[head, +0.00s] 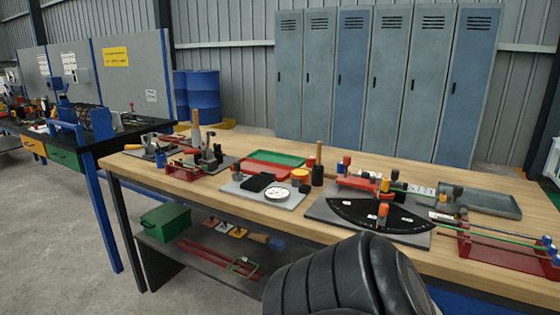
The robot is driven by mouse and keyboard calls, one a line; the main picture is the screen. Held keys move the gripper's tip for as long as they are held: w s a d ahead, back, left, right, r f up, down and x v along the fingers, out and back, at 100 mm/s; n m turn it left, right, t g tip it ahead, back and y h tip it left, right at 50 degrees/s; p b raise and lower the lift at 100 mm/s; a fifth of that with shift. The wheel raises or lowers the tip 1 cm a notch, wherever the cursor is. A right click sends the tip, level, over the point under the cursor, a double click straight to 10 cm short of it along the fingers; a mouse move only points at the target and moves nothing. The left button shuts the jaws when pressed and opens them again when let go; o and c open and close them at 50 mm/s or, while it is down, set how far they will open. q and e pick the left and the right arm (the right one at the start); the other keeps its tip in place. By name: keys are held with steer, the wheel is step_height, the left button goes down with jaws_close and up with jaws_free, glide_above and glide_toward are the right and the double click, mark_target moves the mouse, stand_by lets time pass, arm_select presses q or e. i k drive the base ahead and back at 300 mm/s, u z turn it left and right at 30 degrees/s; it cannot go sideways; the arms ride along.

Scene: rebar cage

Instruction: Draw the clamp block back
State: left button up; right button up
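A bending fixture stands on a grey plate (318,210) at the right of the wooden bench. It carries a black dial sector (365,212) with white marks, an orange-topped post (382,211) and a red block (357,184) with small coloured parts on it. A green rod (415,190) runs along the fixture's far side. I cannot tell for sure which part is the clamp block; the red block is a possible one. Neither of my grippers is in view. A black ribbed arm part hides some of the bench's front edge.
A red stand (505,255) with a green rod is at the bench's right end, before a grey tray (485,201). A gauge plate (262,195), red tray (255,168) and green tray (275,158) lie in the middle. A tool fixture (185,170) is left. Lockers (395,90) stand behind.

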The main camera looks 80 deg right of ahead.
mark_target(394, 173)
steer(key=u, duration=0.15)
steer(key=k, duration=1.1)
steer(key=z, duration=1.85)
